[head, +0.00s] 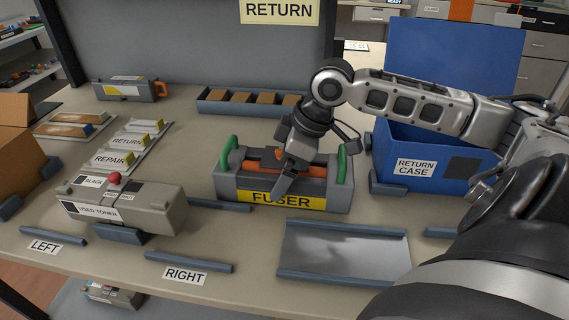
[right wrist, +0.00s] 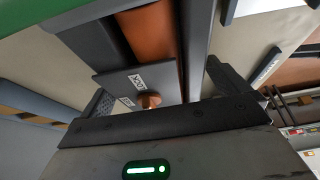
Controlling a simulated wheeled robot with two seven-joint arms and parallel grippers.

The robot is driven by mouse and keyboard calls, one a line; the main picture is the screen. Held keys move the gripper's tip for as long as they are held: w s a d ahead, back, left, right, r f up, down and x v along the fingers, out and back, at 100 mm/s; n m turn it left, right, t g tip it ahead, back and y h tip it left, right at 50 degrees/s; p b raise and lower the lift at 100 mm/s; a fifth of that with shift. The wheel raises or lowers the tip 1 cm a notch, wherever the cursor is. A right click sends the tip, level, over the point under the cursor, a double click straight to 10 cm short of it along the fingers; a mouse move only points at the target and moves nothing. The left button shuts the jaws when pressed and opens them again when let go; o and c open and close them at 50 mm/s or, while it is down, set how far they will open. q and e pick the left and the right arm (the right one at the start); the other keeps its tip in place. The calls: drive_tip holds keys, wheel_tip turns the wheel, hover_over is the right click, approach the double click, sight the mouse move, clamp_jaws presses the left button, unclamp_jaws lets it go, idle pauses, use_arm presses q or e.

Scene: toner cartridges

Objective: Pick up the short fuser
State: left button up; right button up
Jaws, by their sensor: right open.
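The fuser (head: 334,188) is a short grey unit with an orange roller, a green handle at each end and a yellow FUSER label. It sits on the table in the middle of the head view. My right gripper (head: 282,178) is open, pointing down over the middle of the fuser and hiding part of the roller and label. In the right wrist view the orange roller (right wrist: 152,40) shows close by, and a green handle (right wrist: 40,22) crosses the upper left corner. I cannot tell whether the fingers touch the fuser. My left gripper is not in view.
A blue return case (head: 402,148) with its lid raised stands at the right. A shallow tray (head: 345,250) lies in front. A used toner cartridge (head: 150,205) sits at the left, and a box with brown blocks (head: 225,107) behind.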

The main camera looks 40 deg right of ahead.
drive_tip(key=c, duration=1.3)
drive_tip(key=shift+w+r, duration=0.1)
drive_tip(key=c, duration=0.5)
drive_tip(key=shift+o, duration=0.2)
drive_tip(key=shift+r, duration=0.1)
